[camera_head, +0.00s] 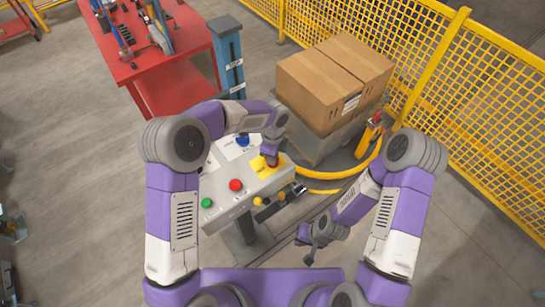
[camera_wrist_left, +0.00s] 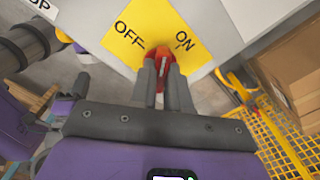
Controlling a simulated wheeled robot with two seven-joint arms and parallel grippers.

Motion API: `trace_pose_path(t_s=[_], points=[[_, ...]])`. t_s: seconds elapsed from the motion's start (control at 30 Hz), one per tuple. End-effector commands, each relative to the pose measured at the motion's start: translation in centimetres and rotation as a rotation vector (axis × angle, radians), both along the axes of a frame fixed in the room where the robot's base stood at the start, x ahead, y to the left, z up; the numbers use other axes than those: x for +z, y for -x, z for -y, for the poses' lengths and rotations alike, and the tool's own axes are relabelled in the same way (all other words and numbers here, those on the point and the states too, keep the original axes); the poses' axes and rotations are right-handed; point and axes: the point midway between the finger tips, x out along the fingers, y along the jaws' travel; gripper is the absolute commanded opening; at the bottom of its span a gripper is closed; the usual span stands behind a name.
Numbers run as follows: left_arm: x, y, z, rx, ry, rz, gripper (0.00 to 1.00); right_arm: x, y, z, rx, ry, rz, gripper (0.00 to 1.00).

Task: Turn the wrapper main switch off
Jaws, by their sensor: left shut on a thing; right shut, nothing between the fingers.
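The wrapper main switch is a red rotary handle (camera_wrist_left: 160,52) on a yellow plate (camera_wrist_left: 142,30) marked OFF at left and ON at right. The plate also shows in the head view (camera_head: 262,167) at the right end of the grey control panel (camera_head: 240,200). My left gripper (camera_wrist_left: 164,68) is shut on the red handle, one finger on each side; the fingers hide much of it, and I cannot tell which mark it points at. In the head view my left gripper (camera_head: 271,158) is over the yellow plate. My right gripper (camera_head: 312,246) is shut and empty, low and right of the panel.
The panel also has a green button (camera_head: 207,203), a red button (camera_head: 236,185) and a blue knob (camera_head: 242,140). A cardboard box (camera_head: 325,88) stands behind it at right, near a yellow mesh fence (camera_head: 455,100). A red table (camera_head: 135,60) with tools is at back left.

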Motion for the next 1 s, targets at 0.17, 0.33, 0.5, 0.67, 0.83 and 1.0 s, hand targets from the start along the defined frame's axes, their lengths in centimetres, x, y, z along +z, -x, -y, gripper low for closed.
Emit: trace_pose_path(t_s=[0.17,0.33,0.5,0.67,0.83,1.0], points=[[0.0,0.0,0.2,0.165,0.002,0.003,0.0,-0.8,0.0,0.0,0.0,0.0,0.0,0.0],[0.0,0.0,0.2,0.325,0.002,0.003,0.0,-1.4,0.0,0.0,0.0,0.0,0.0,0.0],[0.0,0.0,0.2,0.487,0.002,0.002,0.0,-1.9,0.0,0.0,0.0,0.0,0.0,0.0],[0.1,0.0,0.2,0.632,0.002,0.003,0.0,-2.3,0.0,0.0,0.0,0.0,0.0,0.0],[0.1,-0.1,0.2,0.764,0.004,0.004,0.0,-2.6,0.0,0.0,0.0,0.0,0.0,0.0],[0.2,-0.1,0.2,0.866,0.004,0.002,0.0,-2.8,0.0,0.0,0.0,0.0,0.0,0.0]])
